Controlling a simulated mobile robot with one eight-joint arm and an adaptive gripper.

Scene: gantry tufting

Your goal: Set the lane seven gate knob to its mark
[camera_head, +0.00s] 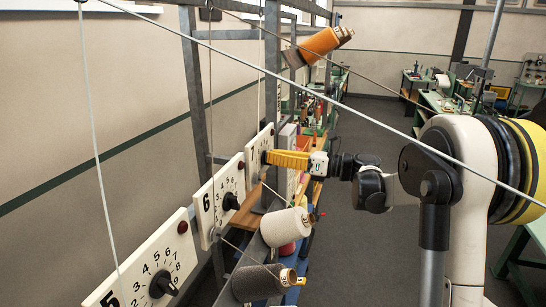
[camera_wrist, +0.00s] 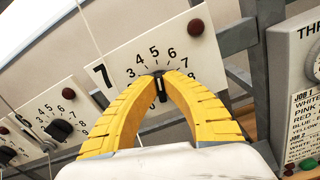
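The lane seven panel (camera_head: 252,151) is a white plate on the frame at the left, partly behind my gripper. It also shows in the wrist view (camera_wrist: 130,48), with the black numeral 7, dial numbers and a dark red button (camera_wrist: 196,27). My gripper (camera_head: 268,157) has yellow ribbed fingers that reach the panel's dial. In the wrist view its fingertips (camera_wrist: 164,75) nearly meet, closed around the black gate knob (camera_wrist: 162,96). Only parts of the knob show between the fingers. The lower dial is hidden, and I cannot make out the set mark or the exact pointer setting.
The lane six panel (camera_head: 205,208) and lane five panel (camera_head: 135,275) stand nearer, each with a black knob. A white yarn cone (camera_head: 284,228) and a grey cone (camera_head: 258,283) sit below my gripper; an orange cone (camera_head: 320,41) is above. Thin cables cross the view. Floor at right is open.

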